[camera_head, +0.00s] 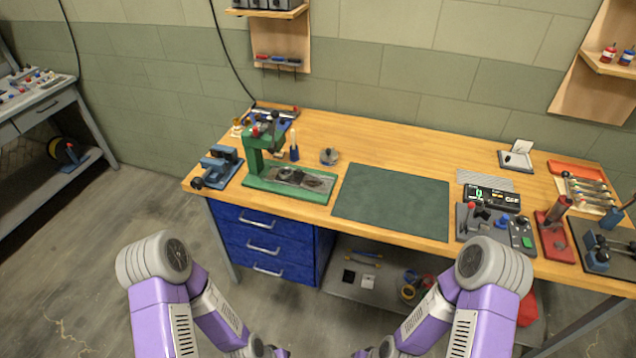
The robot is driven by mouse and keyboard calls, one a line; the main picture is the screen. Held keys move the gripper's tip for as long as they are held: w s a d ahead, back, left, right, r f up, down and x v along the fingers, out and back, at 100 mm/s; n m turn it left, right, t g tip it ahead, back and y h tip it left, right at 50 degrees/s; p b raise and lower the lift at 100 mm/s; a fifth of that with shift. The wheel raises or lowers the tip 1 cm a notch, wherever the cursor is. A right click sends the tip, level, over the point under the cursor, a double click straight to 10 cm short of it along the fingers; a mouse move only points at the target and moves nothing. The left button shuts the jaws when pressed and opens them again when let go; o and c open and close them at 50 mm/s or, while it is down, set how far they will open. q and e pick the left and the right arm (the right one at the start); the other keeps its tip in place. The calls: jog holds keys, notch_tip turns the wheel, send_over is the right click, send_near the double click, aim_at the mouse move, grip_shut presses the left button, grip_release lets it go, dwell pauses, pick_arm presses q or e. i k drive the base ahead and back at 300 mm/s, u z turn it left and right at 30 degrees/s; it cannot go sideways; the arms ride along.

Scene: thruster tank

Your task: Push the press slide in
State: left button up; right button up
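A green press (252,158) stands on the left part of the wooden workbench, with a green base reaching to the right. A grey metal slide (318,182) lies on this base, extending to the right of the press column. A small round part sits on the slide's left portion. How far the slide sits under the press head is hard to tell at this size. My two arms come in at the bottom of the view, below and in front of the bench. Their grippers are out of the picture, and neither arm touches the press.
A blue vise (220,165) stands left of the press. A dark green mat (392,201) lies bare to its right. A small round metal part (329,156) sits behind the base. A control box (495,228) and red tool stand (554,235) are farther right. Blue drawers (262,240) hang below.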

aim_at(285, 174)
jog(key=z, duration=0.45)
jog(key=k, duration=1)
jog(key=u, duration=0.4)
jog(key=i, duration=0.7)
jog(key=u, duration=0.5)
jog(key=i, duration=0.85)
jog(key=z, duration=0.5)
